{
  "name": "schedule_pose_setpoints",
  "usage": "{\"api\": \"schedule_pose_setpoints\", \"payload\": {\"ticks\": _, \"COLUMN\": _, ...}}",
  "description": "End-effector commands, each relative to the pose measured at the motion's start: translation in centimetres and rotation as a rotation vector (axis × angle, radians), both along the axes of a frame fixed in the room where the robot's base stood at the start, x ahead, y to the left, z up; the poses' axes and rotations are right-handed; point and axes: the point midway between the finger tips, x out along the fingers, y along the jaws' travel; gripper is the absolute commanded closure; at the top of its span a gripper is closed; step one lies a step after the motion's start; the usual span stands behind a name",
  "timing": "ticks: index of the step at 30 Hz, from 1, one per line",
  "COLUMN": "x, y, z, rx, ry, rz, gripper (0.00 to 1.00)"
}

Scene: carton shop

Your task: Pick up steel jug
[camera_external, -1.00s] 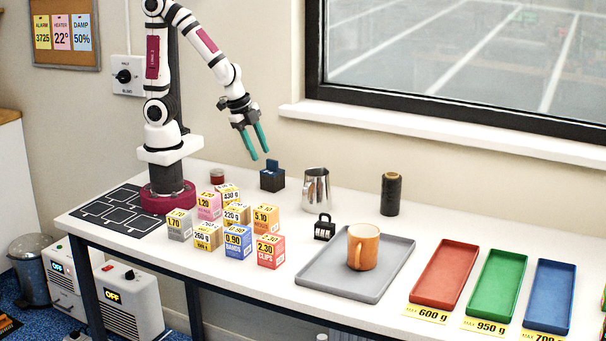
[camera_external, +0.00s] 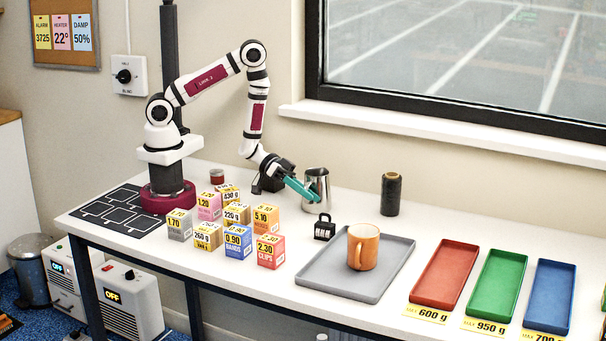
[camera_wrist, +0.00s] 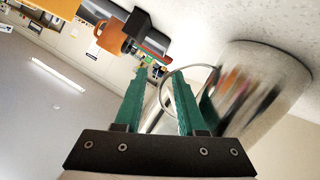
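The steel jug (camera_external: 317,186) stands upright on the white table, toward the back near the wall. My gripper (camera_external: 304,192) is low beside it, its teal fingers reaching to the jug's near left side. In the wrist view the jug (camera_wrist: 265,85) is at the right, and its thin wire-like handle (camera_wrist: 183,75) curves out toward the fingers. My gripper (camera_wrist: 158,100) is open there, with a clear gap between the two fingers. The handle passes near and partly behind the right finger. I cannot tell whether the fingers touch the jug.
A black padlock (camera_external: 324,227) and a grey tray (camera_external: 388,268) with an orange mug (camera_external: 363,246) lie in front. A dark spool (camera_external: 391,194) stands to the right. Several small priced boxes (camera_external: 238,240) crowd the left front. Red, green and blue trays (camera_external: 497,286) are far right.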

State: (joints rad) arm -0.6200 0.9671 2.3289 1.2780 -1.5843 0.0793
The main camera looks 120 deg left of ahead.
Motion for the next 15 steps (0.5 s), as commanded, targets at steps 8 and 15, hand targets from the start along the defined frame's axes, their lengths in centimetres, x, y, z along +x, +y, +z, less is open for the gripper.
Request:
{"api": "schedule_pose_setpoints", "payload": {"ticks": 8, "x": 1.65, "y": -0.35, "z": -0.58, "rx": 0.001, "ry": 0.001, "rz": 0.002, "gripper": 0.61}}
{"api": "schedule_pose_setpoints", "payload": {"ticks": 15, "x": 1.62, "y": -0.34, "z": -0.57, "rx": 0.001, "ry": 0.000, "rz": 0.000, "gripper": 0.91}}
